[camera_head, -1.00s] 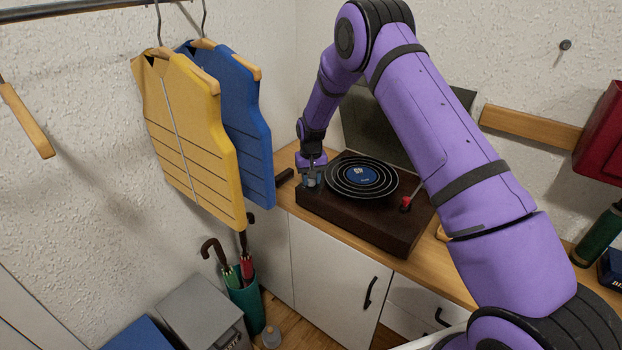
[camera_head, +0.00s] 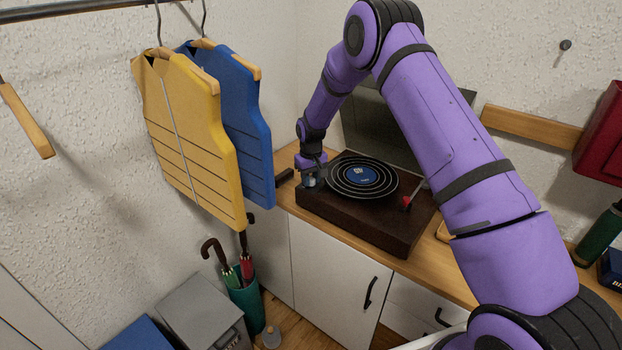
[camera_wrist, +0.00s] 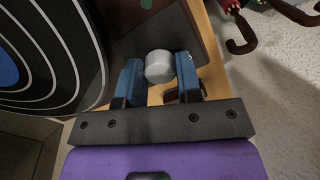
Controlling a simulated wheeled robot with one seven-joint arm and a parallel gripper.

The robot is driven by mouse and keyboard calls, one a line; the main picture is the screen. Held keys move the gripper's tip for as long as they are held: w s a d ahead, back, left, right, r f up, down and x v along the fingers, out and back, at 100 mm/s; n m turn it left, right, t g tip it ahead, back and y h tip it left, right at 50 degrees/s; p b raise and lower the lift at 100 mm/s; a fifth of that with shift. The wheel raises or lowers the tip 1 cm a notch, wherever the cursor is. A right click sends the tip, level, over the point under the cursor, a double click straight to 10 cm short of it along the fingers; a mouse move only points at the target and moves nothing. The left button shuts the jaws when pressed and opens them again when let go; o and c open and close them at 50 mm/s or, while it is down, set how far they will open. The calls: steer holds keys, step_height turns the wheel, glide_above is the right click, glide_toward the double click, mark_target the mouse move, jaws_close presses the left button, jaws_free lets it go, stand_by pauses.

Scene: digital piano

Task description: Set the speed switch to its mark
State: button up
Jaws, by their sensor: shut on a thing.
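The record player (camera_head: 395,232) stands on the wooden cabinet top with a dark record (camera_head: 383,187) on it. My gripper (camera_head: 311,180) is at its left front corner. In the wrist view the blue fingers of my gripper (camera_wrist: 158,64) stand on either side of a pale grey round knob, which I take for the speed switch (camera_wrist: 158,67), and are shut on it. A green spot (camera_wrist: 146,4) shows on the brown deck beyond the knob; I cannot tell whether it is the mark. In the head view the gripper mostly hides the knob.
The raised dark lid (camera_head: 370,130) stands behind the record. A tonearm with a red end (camera_head: 407,202) is at the deck's right. Yellow (camera_head: 190,135) and blue (camera_head: 243,130) vests hang at the left. Umbrellas stand in a teal holder (camera_head: 246,300) below.

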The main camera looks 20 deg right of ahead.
steer(key=o, duration=0.9)
steer(key=shift+o, duration=0.2)
step_height(320, 180, up, 11)
steer(key=shift+f, duration=0.15)
step_height(320, 180, up, 16)
steer(key=f+t, duration=0.1)
glide_above(311, 179)
steer(key=s+d, duration=0.2)
steer(key=s, duration=0.6)
steer(key=s+d+r+m+t, duration=0.1)
steer(key=s+d+r+t, duration=0.1)
steer(key=s+r, duration=0.95)
steer(key=s+d+r+m+t, duration=0.1)
steer(key=s, duration=1.3)
steer(key=s+d+r+t, duration=0.1)
steer(key=s+r, duration=0.1)
steer(key=s, duration=1.3)
steer(key=shift+d+m, duration=0.4)
